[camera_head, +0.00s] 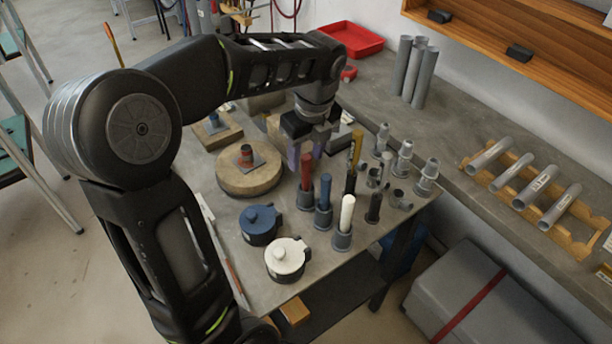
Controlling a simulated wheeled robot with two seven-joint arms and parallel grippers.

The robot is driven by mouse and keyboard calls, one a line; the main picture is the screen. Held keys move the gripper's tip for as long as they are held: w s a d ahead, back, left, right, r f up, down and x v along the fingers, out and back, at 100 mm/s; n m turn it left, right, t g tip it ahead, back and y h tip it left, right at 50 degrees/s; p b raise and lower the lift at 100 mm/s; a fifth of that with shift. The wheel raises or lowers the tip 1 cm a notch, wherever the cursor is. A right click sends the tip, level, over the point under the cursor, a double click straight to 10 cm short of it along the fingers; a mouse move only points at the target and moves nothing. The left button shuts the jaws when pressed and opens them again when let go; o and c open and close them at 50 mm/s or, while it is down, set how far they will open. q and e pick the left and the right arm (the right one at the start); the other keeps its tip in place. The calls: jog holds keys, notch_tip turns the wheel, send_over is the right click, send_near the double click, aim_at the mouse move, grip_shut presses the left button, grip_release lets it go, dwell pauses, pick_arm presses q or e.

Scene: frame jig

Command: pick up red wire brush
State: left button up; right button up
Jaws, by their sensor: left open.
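The red wire brush (307,172) stands upright in a small grey holder (306,201) on the workbench, its red handle up. My left gripper (306,154) hangs pointing down just above and behind the top of the red handle. Its two fingers are apart, one on each side of the handle's top in the picture. I cannot tell whether they touch it; nothing is seen gripped. The brush's lower end is hidden in the holder. My right gripper is not in view.
Close to the red brush stand a blue-handled one (325,187), a white one (347,212) and dark and yellow ones. Grey pipe fittings (403,158) stand to the right.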

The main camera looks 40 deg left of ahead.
aim_at(305, 171)
pick_arm(q)
jog(key=shift+f, duration=0.2)
jog(key=f, duration=0.5)
jog(key=shift+a+f+p, duration=0.1)
jog(key=shift+a+p, duration=0.15)
jog(key=shift+p, duration=0.15)
jog(key=shift+c, duration=0.3)
grip_shut()
dwell(0.5)
